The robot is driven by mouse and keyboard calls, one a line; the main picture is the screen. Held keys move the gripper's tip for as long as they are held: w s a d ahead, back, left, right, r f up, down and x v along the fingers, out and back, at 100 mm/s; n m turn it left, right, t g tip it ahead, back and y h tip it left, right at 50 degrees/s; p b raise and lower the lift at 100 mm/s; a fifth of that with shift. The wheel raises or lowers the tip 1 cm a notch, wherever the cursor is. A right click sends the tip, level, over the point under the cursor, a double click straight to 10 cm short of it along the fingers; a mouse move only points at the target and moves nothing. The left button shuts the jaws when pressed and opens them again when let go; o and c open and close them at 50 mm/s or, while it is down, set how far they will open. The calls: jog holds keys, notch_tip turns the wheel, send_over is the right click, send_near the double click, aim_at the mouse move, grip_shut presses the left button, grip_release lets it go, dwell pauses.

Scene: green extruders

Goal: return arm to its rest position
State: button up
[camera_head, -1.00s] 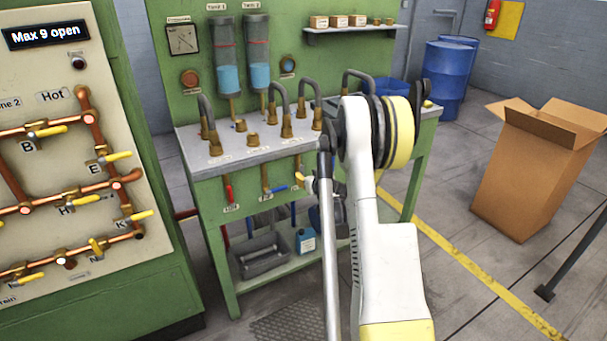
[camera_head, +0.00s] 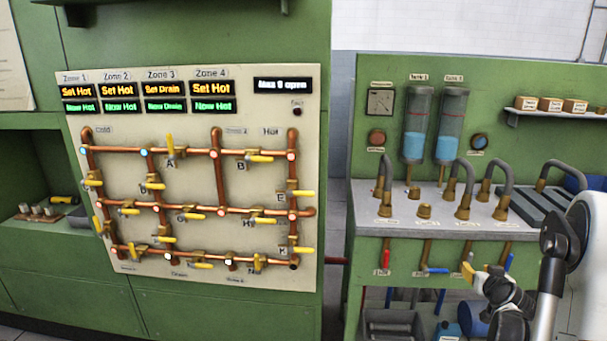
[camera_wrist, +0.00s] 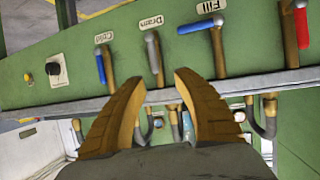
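My gripper (camera_head: 474,274) is in front of the green workbench's front panel (camera_head: 400,252), close to the white-grey lever (camera_head: 467,258). In the wrist view, its two brown fingers (camera_wrist: 162,82) are spread apart with nothing between them. The grey lever (camera_wrist: 153,56) labelled Drain is just beyond the fingertips; I cannot tell whether they touch it. A blue lever (camera_wrist: 100,66) labelled Cold is to its left there, and another blue lever (camera_wrist: 197,27) and a red lever (camera_wrist: 302,25) are to its right. My arm runs down the right edge of the head view.
Bent grey hoses (camera_head: 507,180) and two clear tanks with blue liquid (camera_head: 417,145) stand on the bench. A panel of copper pipes and yellow valves (camera_head: 200,210) is at left. A grey bin (camera_head: 395,325) and a blue container (camera_head: 449,330) are below the bench.

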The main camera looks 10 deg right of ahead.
jog(key=s+a+r+n+g+y, duration=0.1)
jog(key=s+a+r+y, duration=0.15)
jog(key=a+r, duration=0.75)
jog(key=s+a+r+n+g+y, duration=0.1)
jog(key=s+a+r+n+y, duration=0.15)
jog(key=a, duration=1.35)
jog(key=s+a+g, duration=0.1)
jog(key=s+a, duration=0.7)
jog(key=s, duration=0.3)
jog(key=s+a+n+g, duration=0.1)
jog(key=s+a+g, duration=0.1)
jog(key=s+a, duration=0.5)
jog(key=s, duration=0.4)
jog(key=shift+a+f, duration=0.2)
jog(key=shift+a, duration=0.2)
